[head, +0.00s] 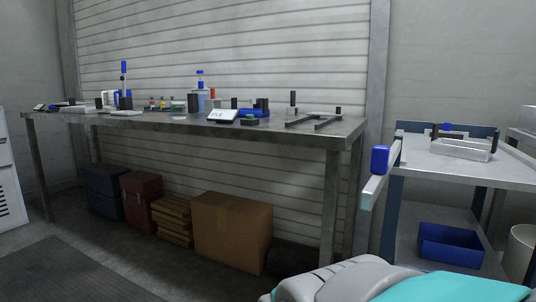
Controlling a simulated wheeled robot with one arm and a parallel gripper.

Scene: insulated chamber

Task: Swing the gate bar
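A pale grey bar (381,178) with a blue block (380,159) on it juts out at the left front of the metal cart (470,172). It looks like the gate bar. It slants toward me, its near end low and left and its far end close to the cart's left corner post. How it is hinged is too small to tell. My gripper is not in view; only a white and teal part of my own body shows at the bottom right.
A long metal workbench (270,127) with small tools and bottles stands along the back wall. A cardboard box (232,230) and other boxes sit beneath it. A blue bin (450,245) is on the cart's lower shelf. The floor at the front left is clear.

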